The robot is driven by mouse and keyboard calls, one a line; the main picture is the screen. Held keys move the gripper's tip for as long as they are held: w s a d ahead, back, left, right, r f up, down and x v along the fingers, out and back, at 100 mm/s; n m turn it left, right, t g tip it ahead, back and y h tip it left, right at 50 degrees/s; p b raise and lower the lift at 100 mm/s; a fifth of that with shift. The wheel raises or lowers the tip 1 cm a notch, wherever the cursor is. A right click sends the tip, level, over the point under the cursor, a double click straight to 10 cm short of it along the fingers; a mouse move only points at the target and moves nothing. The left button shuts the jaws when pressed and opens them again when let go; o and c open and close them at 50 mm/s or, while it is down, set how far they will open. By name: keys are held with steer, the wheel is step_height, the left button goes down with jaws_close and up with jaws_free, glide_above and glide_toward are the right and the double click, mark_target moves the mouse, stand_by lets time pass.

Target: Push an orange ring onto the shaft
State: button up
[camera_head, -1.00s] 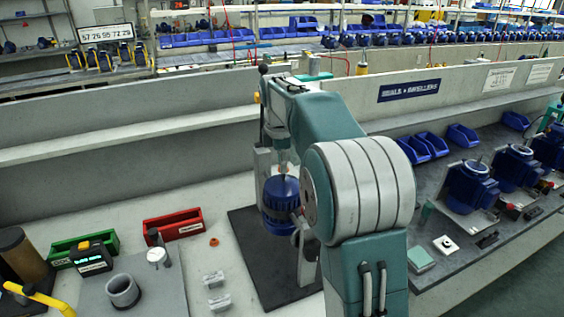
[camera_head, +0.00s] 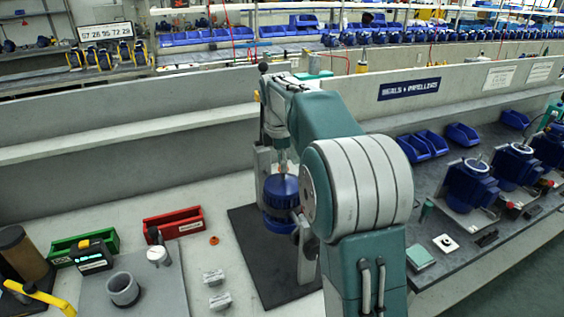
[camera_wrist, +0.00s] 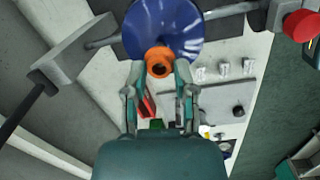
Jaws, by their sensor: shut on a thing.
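The blue pump housing (camera_head: 281,203) stands on a dark mat on the bench; its round blue face fills the top of the wrist view (camera_wrist: 185,22). My gripper (camera_wrist: 159,72) is shut on an orange ring (camera_wrist: 158,54) and holds it in front of the middle of that face. The shaft is mostly hidden by the ring and fingers; I cannot tell whether the ring is around it. In the head view my gripper (camera_head: 283,168) is just above the housing, partly hidden by my arm. Another orange ring (camera_head: 213,240) lies loose on the bench.
A red bin (camera_head: 173,224) and a green bin (camera_head: 84,246) stand to the left. Small grey blocks (camera_head: 214,277) lie left of the dark mat (camera_head: 250,262). A red knob (camera_wrist: 301,25) is at the wrist view's upper right. A low wall (camera_head: 190,115) runs behind.

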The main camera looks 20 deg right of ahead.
steer(key=shift+f, duration=1.5)
stand_by(1.8)
steer(key=o, duration=0.9)
steer(key=shift+c, duration=0.2)
steer(key=shift+o, duration=1.2)
steer(key=shift+r, duration=0.1)
steer(key=shift+r, duration=4.25)
